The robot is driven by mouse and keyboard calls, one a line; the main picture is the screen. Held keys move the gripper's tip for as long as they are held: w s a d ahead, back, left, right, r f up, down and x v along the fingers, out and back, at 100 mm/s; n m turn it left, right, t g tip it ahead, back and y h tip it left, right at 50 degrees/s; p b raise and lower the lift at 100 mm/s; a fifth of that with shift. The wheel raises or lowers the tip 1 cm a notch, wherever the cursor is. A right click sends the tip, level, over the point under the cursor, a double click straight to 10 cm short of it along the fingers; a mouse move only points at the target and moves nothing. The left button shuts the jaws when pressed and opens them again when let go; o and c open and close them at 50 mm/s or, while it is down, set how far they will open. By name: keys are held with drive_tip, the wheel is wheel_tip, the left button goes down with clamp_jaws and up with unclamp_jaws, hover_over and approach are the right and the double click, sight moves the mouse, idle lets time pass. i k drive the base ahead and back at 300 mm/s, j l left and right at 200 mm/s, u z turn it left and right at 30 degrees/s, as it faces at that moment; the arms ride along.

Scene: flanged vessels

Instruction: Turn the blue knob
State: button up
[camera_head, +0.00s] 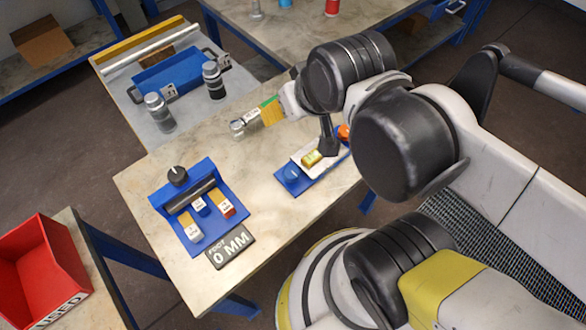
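The blue knob (292,173) is a small round knob at the left end of a blue panel (312,184) on the table. The panel also carries a white plate with a small yellow and red-brown item (311,158) and an orange-red knob (343,132) at its right end. My arm reaches in from the right, and its wrist is above and behind the panel. A dark upright part (327,138) stands over the panel; I cannot tell whether it is part of my gripper. My gripper's fingers cannot be made out. Nothing visibly touches the blue knob.
A second blue fixture (200,207) with a black knob (177,175) and a "0 MM" sign (231,246) are at the left on the table. A small metal cylinder (240,127) lies near the back edge. Grey vessels (159,112) stand behind. A red bin (42,268) is lower left.

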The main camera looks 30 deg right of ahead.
sight(292, 173)
drive_tip(key=k+l+u, duration=0.25)
drive_tip(key=u, duration=0.25)
drive_tip(key=k+l+u, duration=0.15)
drive_tip(key=u, duration=0.35)
drive_tip(key=k+j, duration=0.05)
drive_tip(key=k, duration=0.05)
